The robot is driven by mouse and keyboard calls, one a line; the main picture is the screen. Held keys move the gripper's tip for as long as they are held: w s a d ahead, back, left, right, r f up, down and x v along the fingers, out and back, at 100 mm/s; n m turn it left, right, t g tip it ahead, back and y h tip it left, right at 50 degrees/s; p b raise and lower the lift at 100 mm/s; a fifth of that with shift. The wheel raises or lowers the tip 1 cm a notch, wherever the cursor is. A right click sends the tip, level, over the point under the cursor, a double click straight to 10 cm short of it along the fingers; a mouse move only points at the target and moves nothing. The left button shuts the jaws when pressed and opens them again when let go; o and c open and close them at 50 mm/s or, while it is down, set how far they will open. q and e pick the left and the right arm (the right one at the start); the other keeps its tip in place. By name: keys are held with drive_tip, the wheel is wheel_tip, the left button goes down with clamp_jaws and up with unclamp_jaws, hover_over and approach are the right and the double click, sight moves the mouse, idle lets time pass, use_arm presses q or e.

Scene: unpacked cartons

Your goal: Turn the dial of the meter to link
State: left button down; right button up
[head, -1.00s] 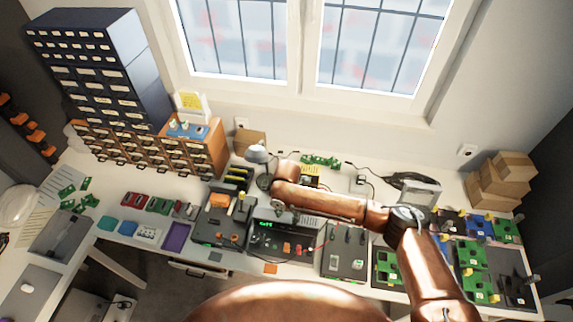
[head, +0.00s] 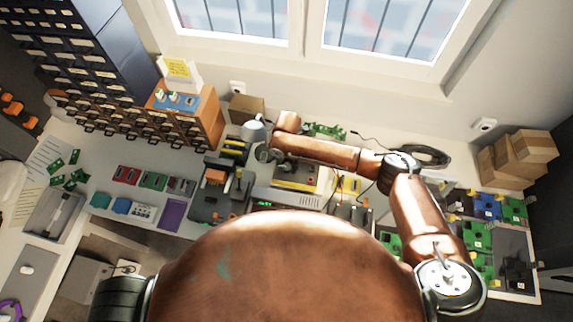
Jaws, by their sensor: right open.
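A bench device (head: 288,199) that looks like the meter sits mid-bench in the head view. Only its upper back part and a bit of green display show. The rounded copper part of my body covers its front, so I cannot make out the dial or its setting. My right arm comes in from the right and reaches left above the bench, behind this device. My right gripper (head: 263,152) is small and partly blurred at the arm's far end, left of and behind the device, open, holding nothing I can see. My left gripper is not in view.
An orange drawer cabinet (head: 205,122) stands at the back left. A black and orange tool station (head: 222,190) is left of the device. Green circuit boards (head: 478,237) lie at the right, near cardboard boxes (head: 520,160). Small coloured trays lie on the left bench.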

drive_tip(key=shift+f, duration=0.6)
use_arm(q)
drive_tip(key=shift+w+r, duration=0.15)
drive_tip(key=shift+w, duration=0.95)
use_arm(e)
drive_tip(key=shift+s+f, duration=0.1)
drive_tip(key=shift+f, duration=0.3)
drive_tip(key=c, duration=0.6)
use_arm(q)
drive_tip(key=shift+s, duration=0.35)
use_arm(e)
clamp_jaws()
